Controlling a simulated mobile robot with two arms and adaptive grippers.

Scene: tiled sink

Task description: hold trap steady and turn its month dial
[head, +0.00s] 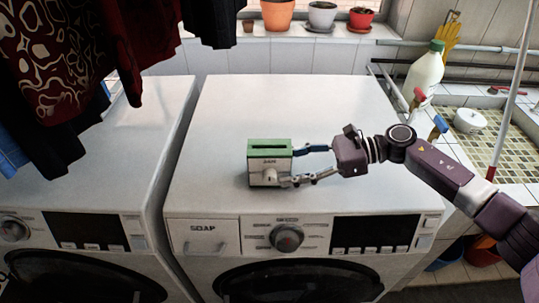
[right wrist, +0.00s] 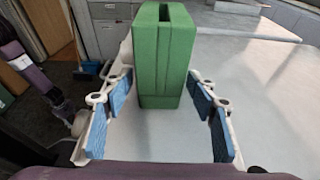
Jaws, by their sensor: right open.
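The trap (head: 284,152) is a small upright box on top of the right-hand washing machine. It has a green body with a dark slot on top, and a white front with a "JAN" label. A pale round dial (head: 270,175) sits low on that front. My right gripper (head: 293,166) comes in from the right, open at the trap's right side. In the right wrist view the trap's green side (right wrist: 165,60) stands between the blue finger pads, with gaps at both pads. The dial is not clearly visible there. My left gripper is out of view.
The washing machine top (head: 330,105) is clear around the trap. Potted plants (head: 322,16) stand on the sill behind. A white bottle (head: 425,72) and tiled sink (head: 495,130) are at right. Clothes (head: 60,55) hang at upper left.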

